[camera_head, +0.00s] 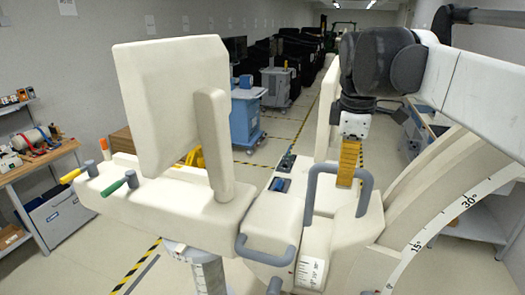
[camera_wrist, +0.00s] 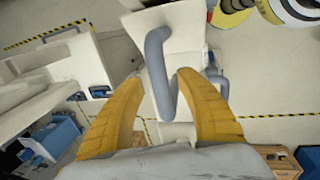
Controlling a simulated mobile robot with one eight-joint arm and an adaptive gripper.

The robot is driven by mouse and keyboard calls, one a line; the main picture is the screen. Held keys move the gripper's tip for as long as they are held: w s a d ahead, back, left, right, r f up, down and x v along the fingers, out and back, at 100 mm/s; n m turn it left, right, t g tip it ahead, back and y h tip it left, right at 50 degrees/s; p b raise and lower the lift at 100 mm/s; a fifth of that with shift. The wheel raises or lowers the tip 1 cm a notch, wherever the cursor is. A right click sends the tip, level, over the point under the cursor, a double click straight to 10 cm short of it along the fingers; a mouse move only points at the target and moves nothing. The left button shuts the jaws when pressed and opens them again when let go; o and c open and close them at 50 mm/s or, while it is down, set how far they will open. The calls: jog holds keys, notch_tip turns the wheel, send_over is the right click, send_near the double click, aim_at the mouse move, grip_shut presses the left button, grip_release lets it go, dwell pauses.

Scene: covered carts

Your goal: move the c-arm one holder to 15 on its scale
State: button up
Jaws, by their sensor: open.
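The white c-arm body (camera_head: 275,220) stands at the lower middle of the head view. Its curved arc at the right bears a scale (camera_head: 435,228) with 15° and 30° readable. I cannot make out a pointer or the present reading. A grey loop handle (camera_head: 367,190) rises from the body; which part is the holder is not clear. My gripper (camera_head: 348,183) points down beside this handle, with yellow fingers. In the wrist view my gripper (camera_wrist: 160,77) is open, and a grey bent handle (camera_wrist: 157,45) shows between the fingers. Contact is not visible.
A second grey handle (camera_head: 265,252) is on the body's front. A white panel (camera_head: 172,100) stands at left above a base with a yellow lever (camera_head: 75,175) and a green lever (camera_head: 118,186). A blue cart (camera_head: 246,118) is behind. Floor at lower left is clear.

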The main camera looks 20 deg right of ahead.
jog(key=shift+c, duration=0.5)
grip_shut()
